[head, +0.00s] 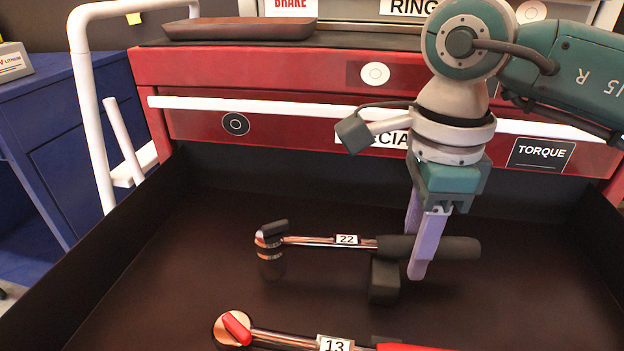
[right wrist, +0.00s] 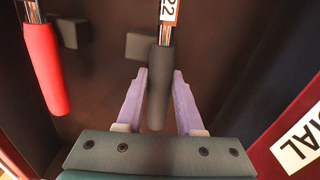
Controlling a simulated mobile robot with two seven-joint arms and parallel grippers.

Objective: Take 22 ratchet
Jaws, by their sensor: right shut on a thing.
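The ratchet labelled 22 (head: 325,241) lies across the open dark drawer in the head view, its round head at the left and its dark grip (head: 452,248) at the right. It rests on dark supports. My right gripper (head: 418,268) reaches down from above, its purple fingers at the dark grip. The grip's end points toward the gripper's palm. My left gripper is not in view.
A second ratchet labelled 13, with a red grip (head: 400,347), lies nearer in the same drawer (head: 170,290). The drawer walls rise around them. The red cabinet (head: 300,70) stands behind, with a white handle bar. A white tubular frame (head: 88,110) stands at the left.

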